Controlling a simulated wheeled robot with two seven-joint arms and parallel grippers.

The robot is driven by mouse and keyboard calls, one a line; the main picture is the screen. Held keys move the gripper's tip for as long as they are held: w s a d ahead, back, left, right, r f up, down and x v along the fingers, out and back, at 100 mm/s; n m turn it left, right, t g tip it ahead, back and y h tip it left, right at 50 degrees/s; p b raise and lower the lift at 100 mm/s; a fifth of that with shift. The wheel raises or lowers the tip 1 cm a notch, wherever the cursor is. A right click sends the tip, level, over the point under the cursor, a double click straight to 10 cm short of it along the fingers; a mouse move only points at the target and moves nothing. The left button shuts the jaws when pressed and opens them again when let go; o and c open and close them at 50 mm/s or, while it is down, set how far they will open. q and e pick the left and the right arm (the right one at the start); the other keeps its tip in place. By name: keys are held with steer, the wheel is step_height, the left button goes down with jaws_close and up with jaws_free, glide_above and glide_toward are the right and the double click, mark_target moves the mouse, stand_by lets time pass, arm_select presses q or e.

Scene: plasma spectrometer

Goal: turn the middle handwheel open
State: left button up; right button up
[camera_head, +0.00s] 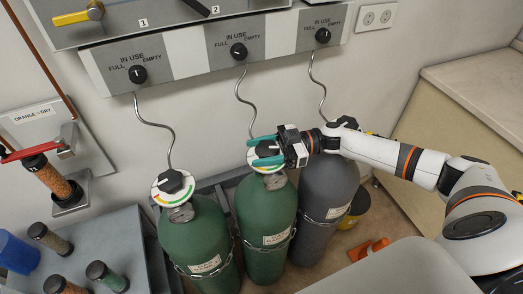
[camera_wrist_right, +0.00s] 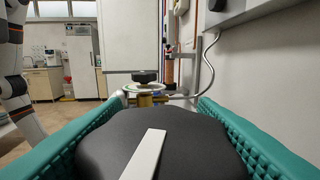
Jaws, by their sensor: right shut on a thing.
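The middle handwheel (camera_head: 267,150) sits on top of the middle green gas cylinder (camera_head: 265,225), above a round dial with a green band. In the right wrist view the handwheel (camera_wrist_right: 200,140) is a large dark knob with a white line running along it, pointing away and slightly right. My right gripper (camera_head: 262,151) reaches in from the right, its teal fingers shut on the handwheel from both sides. In the head view the gripper partly hides the handwheel. My left gripper is not in view.
The left green cylinder (camera_head: 198,240) has its own black handwheel (camera_head: 172,181) and dial. A grey cylinder (camera_head: 326,195) stands right, under my arm. A wall panel (camera_head: 205,45) with three selector knobs and curved hoses is behind. Sample jars stand on a grey table (camera_head: 120,225) at left.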

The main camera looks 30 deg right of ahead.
mark_target(261, 149)
steer(key=o, duration=1)
step_height(261, 149, up, 10)
steer(key=shift+b, duration=0.4)
